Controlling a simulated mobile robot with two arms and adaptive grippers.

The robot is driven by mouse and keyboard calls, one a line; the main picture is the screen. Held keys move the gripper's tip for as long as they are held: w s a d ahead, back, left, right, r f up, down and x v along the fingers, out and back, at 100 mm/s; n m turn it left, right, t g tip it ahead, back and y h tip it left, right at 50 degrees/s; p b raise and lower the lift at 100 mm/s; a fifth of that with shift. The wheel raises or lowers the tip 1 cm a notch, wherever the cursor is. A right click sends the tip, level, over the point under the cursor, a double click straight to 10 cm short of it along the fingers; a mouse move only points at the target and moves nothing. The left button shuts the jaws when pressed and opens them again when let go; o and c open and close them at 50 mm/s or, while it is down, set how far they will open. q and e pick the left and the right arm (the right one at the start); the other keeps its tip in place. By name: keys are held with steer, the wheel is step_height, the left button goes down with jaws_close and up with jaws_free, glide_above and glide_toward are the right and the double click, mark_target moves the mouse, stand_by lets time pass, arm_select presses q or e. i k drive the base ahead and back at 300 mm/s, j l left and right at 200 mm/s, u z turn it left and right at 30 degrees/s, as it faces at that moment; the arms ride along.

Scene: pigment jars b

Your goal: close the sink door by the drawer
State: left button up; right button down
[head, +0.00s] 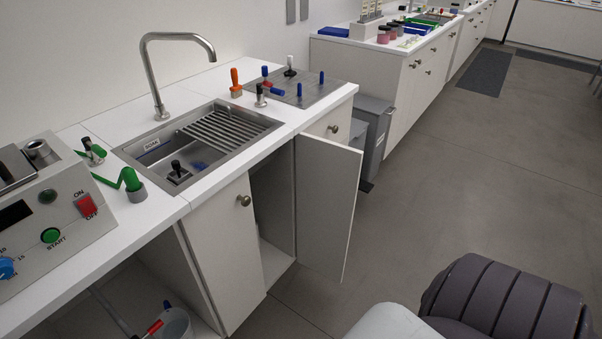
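The sink door by the drawer (327,207) is a white panel under the sink counter. It stands open, swung out into the room, and a dark cabinet opening (270,195) shows to its left. The drawer (319,127) with a round metal knob is just under the countertop and looks shut. The other sink door (222,245), with its knob at upper right, looks shut. Neither of my grippers is in view, and nothing touches the open door.
The steel sink (205,140) with a tall faucet (152,75) is above the doors. A grey bin (374,130) stands behind the open door. A dark ribbed shape (505,305) fills the lower right. The floor (450,200) right of the door is clear.

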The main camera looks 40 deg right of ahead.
mark_target(329, 172)
steer(key=l+u, duration=0.9)
steer(key=l, duration=0.55)
steer(key=k+l+u, duration=0.15)
steer(key=l, duration=0.25)
steer(key=k+l, duration=0.1)
steer(key=l, duration=0.35)
steer(key=k+l+u, duration=0.1)
steer(key=l, duration=0.3)
steer(key=k+l, duration=0.1)
steer(key=l, duration=0.3)
steer(key=k+l+u, duration=0.15)
steer(key=l, duration=0.25)
steer(key=k+l, duration=0.1)
steer(key=l, duration=0.3)
steer(key=k+l, duration=0.1)
steer(key=l, duration=0.3)
steer(key=k+l, duration=0.1)
steer(key=l, duration=0.25)
steer(key=k+l, duration=0.15)
steer(key=l, duration=0.25)
steer(key=u, duration=0.05)
